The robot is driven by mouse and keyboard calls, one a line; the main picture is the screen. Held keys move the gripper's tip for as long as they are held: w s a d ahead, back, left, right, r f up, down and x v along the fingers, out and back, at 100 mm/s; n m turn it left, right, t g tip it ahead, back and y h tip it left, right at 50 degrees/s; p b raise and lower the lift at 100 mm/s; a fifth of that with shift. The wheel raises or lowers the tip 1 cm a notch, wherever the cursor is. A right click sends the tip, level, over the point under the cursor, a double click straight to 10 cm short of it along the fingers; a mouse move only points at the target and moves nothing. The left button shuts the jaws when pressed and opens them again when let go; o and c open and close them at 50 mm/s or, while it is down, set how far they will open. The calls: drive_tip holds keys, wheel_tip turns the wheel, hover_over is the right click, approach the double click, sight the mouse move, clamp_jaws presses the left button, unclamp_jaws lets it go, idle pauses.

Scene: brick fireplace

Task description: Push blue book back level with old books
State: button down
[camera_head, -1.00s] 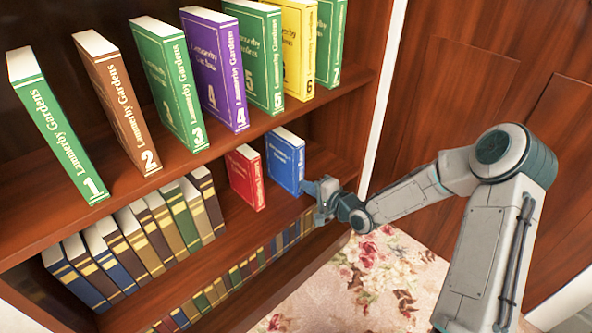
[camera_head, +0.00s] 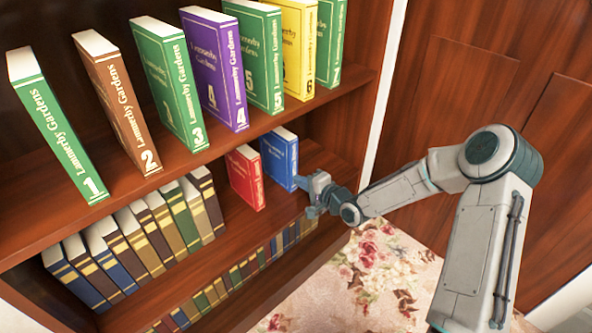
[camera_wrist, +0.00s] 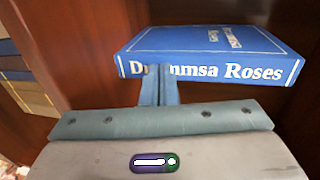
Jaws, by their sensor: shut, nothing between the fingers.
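The blue book (camera_head: 280,158) stands upright on the middle shelf, to the right of a red book (camera_head: 245,178). The old books (camera_head: 140,238) stand in a row on the left of the same shelf, with dark, tan and green banded spines. My gripper (camera_head: 298,182) is shut and empty, its tips at the lower part of the blue spine. In the wrist view the fingertips (camera_wrist: 158,75) overlap the spine and seem to touch it.
Numbered "Lammerby Gardens" books (camera_head: 185,85) stand on the shelf above. A lower row of books (camera_head: 230,275) shows beneath the middle shelf. The shelf is bare between the old books and the red book. A flowered carpet (camera_head: 385,270) lies in front.

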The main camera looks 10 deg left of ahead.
drive_tip(key=shift+w+a, duration=0.25)
drive_tip(key=shift+a, duration=0.15)
drive_tip(key=f+p+v, duration=0.2)
drive_tip(key=p+v, duration=0.1)
drive_tip(key=v, duration=0.7)
idle(0.4)
drive_tip(key=shift+s+d+f, duration=0.1)
drive_tip(key=shift+s+d, duration=0.05)
drive_tip(key=s+d+r+n+g+h+p, duration=0.25)
drive_tip(key=d+r+h+p, duration=0.55)
drive_tip(key=r, duration=0.5)
drive_tip(key=s+d+r+n+g+h+p, duration=0.1)
drive_tip(key=s+d+r+n+h+p, duration=0.3)
drive_tip(key=d+r+p, duration=0.5)
drive_tip(key=s+r+g+p, duration=0.1)
drive_tip(key=s+r+p, duration=0.5)
drive_tip(key=r, duration=0.8)
drive_tip(key=s+r+g+p, duration=0.2)
drive_tip(key=s+r+p, duration=0.5)
drive_tip(key=s+r, duration=0.6)
drive_tip(key=shift+s+r+n+p, duration=0.35)
drive_tip(key=shift+r+n, duration=0.1)
drive_tip(key=shift+r, duration=0.4)
